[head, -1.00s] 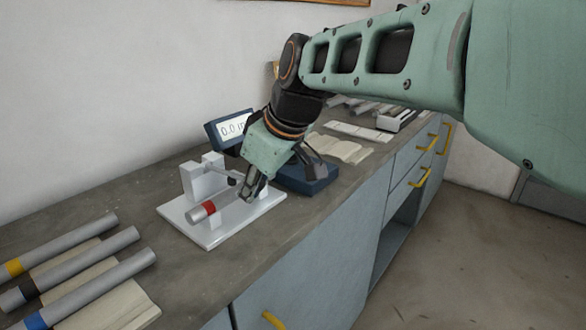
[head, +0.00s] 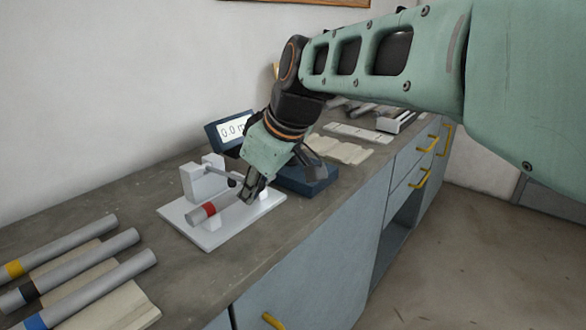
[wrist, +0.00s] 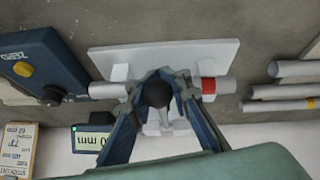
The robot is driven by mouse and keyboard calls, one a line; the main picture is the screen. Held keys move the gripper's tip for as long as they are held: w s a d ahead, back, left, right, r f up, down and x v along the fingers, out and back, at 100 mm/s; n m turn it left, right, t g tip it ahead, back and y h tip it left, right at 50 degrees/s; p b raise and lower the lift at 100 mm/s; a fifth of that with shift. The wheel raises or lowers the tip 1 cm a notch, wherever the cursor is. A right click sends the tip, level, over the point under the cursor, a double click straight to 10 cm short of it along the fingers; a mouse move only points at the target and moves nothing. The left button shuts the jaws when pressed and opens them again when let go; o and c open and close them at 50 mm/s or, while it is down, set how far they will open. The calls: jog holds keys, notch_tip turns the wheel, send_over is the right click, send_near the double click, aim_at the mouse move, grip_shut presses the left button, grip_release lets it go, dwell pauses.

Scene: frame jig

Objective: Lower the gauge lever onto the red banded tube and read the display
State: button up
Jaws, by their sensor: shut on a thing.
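The red banded tube (head: 201,213) lies across the white gauge stand (head: 185,217); its red band also shows in the wrist view (wrist: 208,88). My gripper (head: 250,190) is over the tube's middle, shut on the black knob of the gauge lever (wrist: 157,93). My fingers hide part of the lever and tube, so I cannot tell whether the lever touches the tube. The display (head: 232,131) stands behind the stand and reads 0.0, its unit partly hidden by my arm; it also shows in the wrist view (wrist: 92,142).
Several grey tubes with yellow, black and blue bands (head: 75,262) lie on a pale support at the front left of the bench. A dark blue device (head: 305,180) stands right of the gauge stand. Open pages (head: 340,150) lie beyond it. The bench between tubes and stand is clear.

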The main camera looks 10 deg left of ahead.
jog(key=o, duration=0.9)
jog(key=shift+a, duration=0.15)
jog(key=shift+r, duration=0.1)
notch_tip(320, 180, up, 10)
jog(key=shift+s+r, duration=0.1)
jog(key=shift+c, duration=0.7)
